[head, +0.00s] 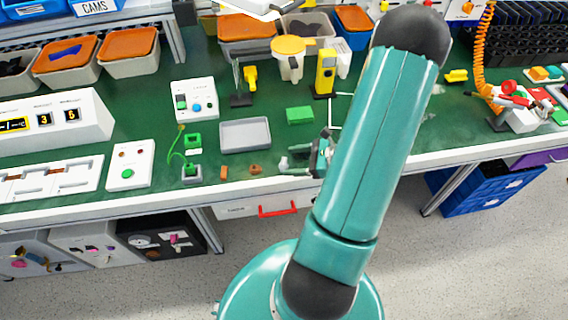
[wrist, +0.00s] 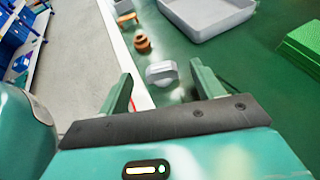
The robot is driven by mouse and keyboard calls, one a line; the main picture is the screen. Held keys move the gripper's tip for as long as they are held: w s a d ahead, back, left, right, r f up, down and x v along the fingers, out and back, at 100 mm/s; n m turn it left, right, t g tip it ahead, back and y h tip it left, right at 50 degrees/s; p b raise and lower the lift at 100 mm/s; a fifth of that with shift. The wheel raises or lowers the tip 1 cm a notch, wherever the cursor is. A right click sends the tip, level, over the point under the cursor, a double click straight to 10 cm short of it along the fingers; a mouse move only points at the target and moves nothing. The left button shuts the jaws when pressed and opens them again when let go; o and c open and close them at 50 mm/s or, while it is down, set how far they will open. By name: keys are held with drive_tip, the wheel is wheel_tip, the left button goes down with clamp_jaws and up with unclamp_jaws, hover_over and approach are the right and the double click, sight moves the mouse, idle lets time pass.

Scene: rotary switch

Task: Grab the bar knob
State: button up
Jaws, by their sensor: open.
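The bar knob (wrist: 161,77) is a pale grey piece with a raised bar across its top, standing on the green bench top near the front edge. In the wrist view it lies ahead of my gripper (wrist: 160,84), between the lines of the two green fingers. The fingers are apart and I see no contact with the knob. In the head view my gripper (head: 299,160) is low over the front of the bench, partly hidden behind my arm. The knob is hard to tell from the fingers there.
A small brown-orange round piece (wrist: 142,43) stands just beyond the knob. A grey tray (head: 245,147) and a green block (head: 300,115) lie farther back. The white bench edge (wrist: 124,56) runs close by on the left in the wrist view. A red-handled drawer (head: 279,209) is below.

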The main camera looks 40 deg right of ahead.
sight(284, 164)
drive_tip(key=x, duration=0.4)
drive_tip(key=shift+w+a, duration=0.2)
drive_tip(key=shift+a, duration=0.05)
drive_tip(key=c, duration=1)
drive_tip(key=shift+c, duration=0.2)
drive_tip(key=shift+r, duration=0.2)
